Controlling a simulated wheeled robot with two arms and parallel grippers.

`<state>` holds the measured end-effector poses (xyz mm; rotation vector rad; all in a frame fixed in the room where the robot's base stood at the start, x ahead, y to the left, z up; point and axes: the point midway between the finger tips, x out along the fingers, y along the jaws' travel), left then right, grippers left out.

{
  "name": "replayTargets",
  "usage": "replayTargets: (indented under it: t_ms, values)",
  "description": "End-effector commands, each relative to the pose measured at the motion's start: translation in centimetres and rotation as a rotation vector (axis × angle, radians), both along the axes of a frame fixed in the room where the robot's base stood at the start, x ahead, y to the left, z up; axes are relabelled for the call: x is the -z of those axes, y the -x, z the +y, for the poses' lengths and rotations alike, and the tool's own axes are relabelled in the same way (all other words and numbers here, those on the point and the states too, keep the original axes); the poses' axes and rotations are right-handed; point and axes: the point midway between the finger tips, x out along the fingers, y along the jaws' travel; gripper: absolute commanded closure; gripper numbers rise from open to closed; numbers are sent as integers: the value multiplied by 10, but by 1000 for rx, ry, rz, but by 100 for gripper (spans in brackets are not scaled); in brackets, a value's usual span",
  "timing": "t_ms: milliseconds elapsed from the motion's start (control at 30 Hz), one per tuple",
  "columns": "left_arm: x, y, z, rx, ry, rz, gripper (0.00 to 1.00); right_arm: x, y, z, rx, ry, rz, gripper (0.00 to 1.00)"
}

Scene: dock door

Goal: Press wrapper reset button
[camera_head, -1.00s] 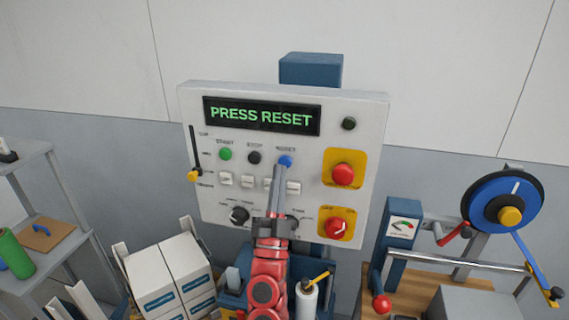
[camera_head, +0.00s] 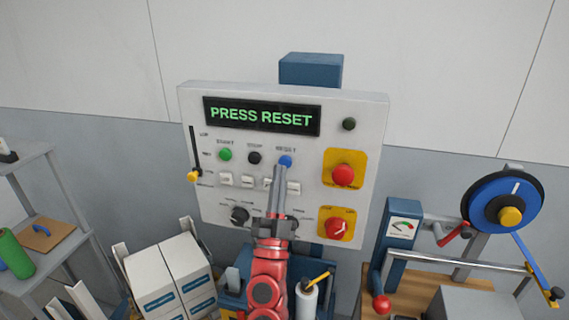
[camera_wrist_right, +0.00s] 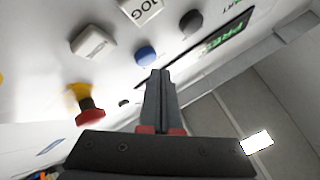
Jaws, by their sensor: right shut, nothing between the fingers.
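The blue reset button (camera_head: 285,161) is on the grey control panel (camera_head: 350,105), under the label RESET. It also shows in the right wrist view (camera_wrist_right: 146,56). The panel's display (camera_head: 262,116) reads PRESS RESET in green. My right gripper (camera_head: 280,168) is shut and empty, its fingertips just below the blue button in the head view. In the right wrist view the fingertips (camera_wrist_right: 158,72) show just beneath the button; whether they touch it, I cannot tell. My left gripper is not in view.
A green button (camera_head: 225,155) and a black button (camera_head: 254,158) sit left of the blue one.

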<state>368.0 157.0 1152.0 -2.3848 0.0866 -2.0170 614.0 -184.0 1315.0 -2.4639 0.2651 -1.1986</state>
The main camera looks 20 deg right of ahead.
Motion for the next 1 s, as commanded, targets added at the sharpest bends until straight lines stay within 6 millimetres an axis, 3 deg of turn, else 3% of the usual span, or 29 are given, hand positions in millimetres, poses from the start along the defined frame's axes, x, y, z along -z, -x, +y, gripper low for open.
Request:
replayTargets:
  t_ms: [1000]
  values:
    - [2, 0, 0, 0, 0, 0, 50, 0, -7, -5, 0, -1, -1, 100]
